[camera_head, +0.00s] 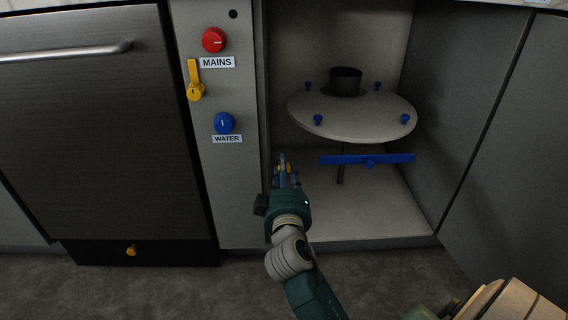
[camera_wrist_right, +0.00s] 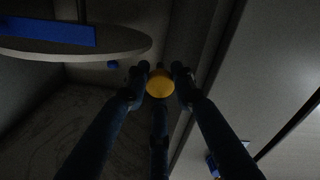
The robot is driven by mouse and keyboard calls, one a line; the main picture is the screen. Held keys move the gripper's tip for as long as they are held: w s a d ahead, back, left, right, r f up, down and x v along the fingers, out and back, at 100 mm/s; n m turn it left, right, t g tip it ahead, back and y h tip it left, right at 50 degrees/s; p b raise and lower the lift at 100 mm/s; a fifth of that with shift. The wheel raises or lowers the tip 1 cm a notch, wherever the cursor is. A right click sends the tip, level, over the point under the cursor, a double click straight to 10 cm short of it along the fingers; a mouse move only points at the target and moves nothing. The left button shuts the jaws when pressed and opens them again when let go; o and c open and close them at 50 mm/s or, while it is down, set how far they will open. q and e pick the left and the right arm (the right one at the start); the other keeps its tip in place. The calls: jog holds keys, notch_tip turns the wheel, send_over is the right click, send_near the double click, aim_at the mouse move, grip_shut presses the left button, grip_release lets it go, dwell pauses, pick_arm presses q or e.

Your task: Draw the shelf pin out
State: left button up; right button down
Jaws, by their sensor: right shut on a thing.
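A yellow round knob, the shelf pin (camera_wrist_right: 160,84), sits between the fingers of my right gripper (camera_wrist_right: 159,78) in the right wrist view. In the head view my right gripper (camera_head: 286,172) is at the left edge of the open cabinet, with a bit of yellow showing between its fingertips. The gripper is shut on the pin. The pin's shaft is hidden, so I cannot tell whether it sits in a hole. A round pale shelf (camera_head: 345,123) with blue knobs hangs level to the right of the gripper. My left gripper is not in view.
A blue bar (camera_head: 340,160) spans below the round shelf; a dark cylinder (camera_head: 346,80) stands on top. The panel at left carries a red MAINS knob (camera_head: 214,40), a yellow lever (camera_head: 195,85) and a blue WATER knob (camera_head: 224,123). The cabinet floor (camera_head: 385,215) is clear.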

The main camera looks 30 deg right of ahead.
jog(key=c, duration=1.7)
grip_release()
jog(key=shift+a, duration=0.15)
jog(key=v, duration=0.7)
jog(key=shift+s+a, duration=0.1)
jog(key=shift+s, duration=0.2)
